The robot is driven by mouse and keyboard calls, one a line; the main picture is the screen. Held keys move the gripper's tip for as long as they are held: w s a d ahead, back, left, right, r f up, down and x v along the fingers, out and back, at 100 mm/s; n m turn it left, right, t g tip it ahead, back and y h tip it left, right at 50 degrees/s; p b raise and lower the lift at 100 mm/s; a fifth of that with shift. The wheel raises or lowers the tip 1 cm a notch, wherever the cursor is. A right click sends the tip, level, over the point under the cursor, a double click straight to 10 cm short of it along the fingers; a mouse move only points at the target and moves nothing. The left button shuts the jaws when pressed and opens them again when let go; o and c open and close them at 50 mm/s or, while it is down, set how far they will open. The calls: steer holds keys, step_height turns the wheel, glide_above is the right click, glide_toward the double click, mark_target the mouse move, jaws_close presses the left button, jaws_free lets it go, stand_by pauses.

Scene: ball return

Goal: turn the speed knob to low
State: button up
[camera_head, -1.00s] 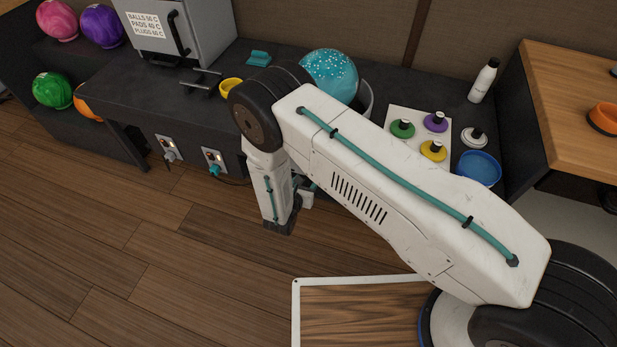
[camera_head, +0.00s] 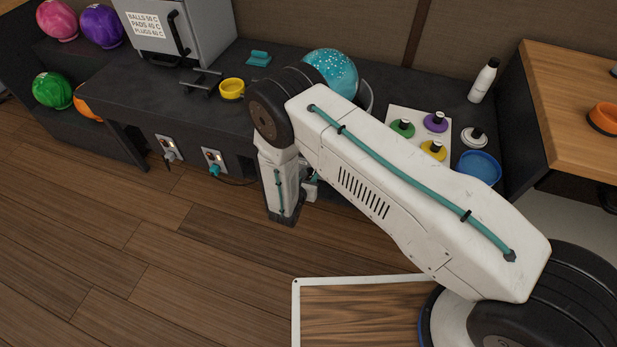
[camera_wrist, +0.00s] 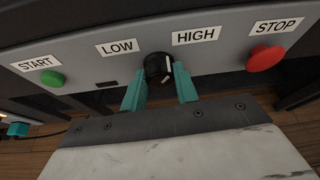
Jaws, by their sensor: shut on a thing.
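The black speed knob (camera_wrist: 156,66) sits on a grey panel between the LOW label (camera_wrist: 117,46) and the HIGH label (camera_wrist: 195,36). White marks show on the knob's right side, toward HIGH; its exact setting is hard to tell. My gripper (camera_wrist: 161,80) has its two teal fingers on either side of the knob and is shut on it. In the head view my arm hides the knob, and the gripper is mostly hidden behind the wrist.
The same panel carries a green START button (camera_wrist: 52,79) at left and a red STOP button (camera_wrist: 265,57) at right. The wooden floor is clear.

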steer(key=shift+a, duration=0.1)
steer(key=n+h, duration=0.2)
steer(key=n, duration=0.1)
steer(key=n+h, duration=0.1)
steer(key=n, duration=0.2)
steer(key=n+h, duration=0.2)
steer(key=shift+w+a+f+n+h, duration=0.1)
steer(key=shift+a+f+n+h, duration=0.2)
steer(key=shift+n, duration=0.1)
steer(key=shift+n+h, duration=0.6)
steer(key=shift+n, duration=0.9)
steer(key=o, duration=1)
